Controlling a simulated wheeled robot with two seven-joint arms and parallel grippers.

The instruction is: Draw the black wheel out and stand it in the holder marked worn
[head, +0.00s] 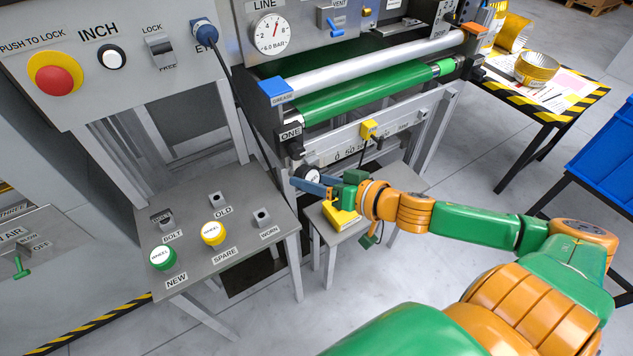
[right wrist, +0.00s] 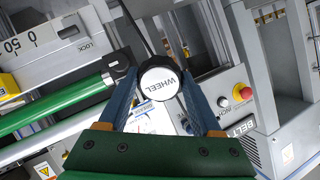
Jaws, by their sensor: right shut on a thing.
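The black wheel (head: 307,173), with a white face lettered WHEEL, is at the tips of my right gripper (head: 308,184) in front of the machine's left end. In the right wrist view the wheel (right wrist: 158,83) sits between the two blue fingers of the right gripper (right wrist: 157,90), which is shut on it. Whether the wheel still touches a shaft behind it cannot be seen. The holder marked worn (head: 262,216) is a small empty grey block on the grey table, left of and below the wheel. My left gripper is not in view.
On the grey table (head: 190,285) stand a green wheel (head: 163,258) by NEW, a yellow wheel (head: 212,233) by SPARE, an empty holder by OLD (head: 215,200) and a bolt block (head: 163,219). A dark cable (head: 236,85) hangs behind the table. A yellow block (head: 341,215) lies below my gripper.

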